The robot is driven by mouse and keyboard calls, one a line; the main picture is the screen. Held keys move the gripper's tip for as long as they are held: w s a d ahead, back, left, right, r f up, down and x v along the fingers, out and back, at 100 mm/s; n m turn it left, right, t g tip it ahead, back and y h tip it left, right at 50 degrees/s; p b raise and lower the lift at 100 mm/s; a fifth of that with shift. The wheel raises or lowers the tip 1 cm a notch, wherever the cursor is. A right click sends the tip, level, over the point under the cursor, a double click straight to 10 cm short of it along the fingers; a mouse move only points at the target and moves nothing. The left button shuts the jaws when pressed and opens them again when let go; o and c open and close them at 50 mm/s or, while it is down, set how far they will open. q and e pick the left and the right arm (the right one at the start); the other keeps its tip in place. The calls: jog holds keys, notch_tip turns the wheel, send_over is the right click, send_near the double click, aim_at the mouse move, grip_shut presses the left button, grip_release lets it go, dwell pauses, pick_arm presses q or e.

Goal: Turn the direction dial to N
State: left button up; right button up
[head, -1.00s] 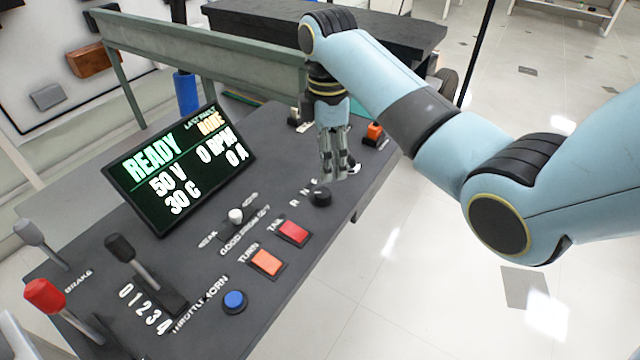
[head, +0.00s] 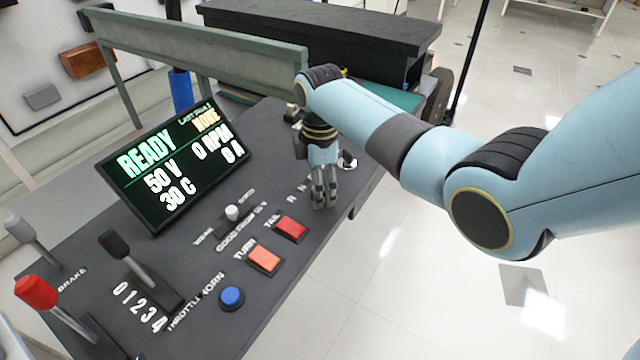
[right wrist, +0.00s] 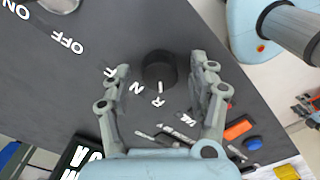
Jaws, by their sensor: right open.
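The direction dial (right wrist: 158,68) is a round black knob on the dark console, seen in the right wrist view. White letters R, N and F curve beside it. A short white mark at its edge lies on the R side. My right gripper (right wrist: 157,72) is open, with one finger on each side of the dial; I cannot tell whether they touch it. In the head view my right gripper (head: 324,204) points down at the console and hides the dial; only the letters R and N show beside it. My left gripper is in neither view.
Close to the dial are a red switch (head: 291,228), an orange switch (head: 264,258) and a small white-topped lever (head: 232,213). A blue button (head: 231,297) and upright levers stand nearer the front. The lit display (head: 178,167) reads READY. A grey rail (head: 210,50) runs behind.

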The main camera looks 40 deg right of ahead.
jog(key=c, duration=1.2)
jog(key=shift+o, duration=0.2)
jog(key=shift+r+m+p, duration=0.2)
jog(key=shift+m+p, duration=1.55)
jog(key=shift+m, duration=0.15)
jog(key=m+p, duration=0.1)
jog(key=m, duration=0.2)
jog(key=shift+p, duration=0.35)
jog(key=shift+f+m+p, duration=0.1)
jog(key=shift+m+p, duration=0.3)
jog(key=shift+m, duration=0.6)
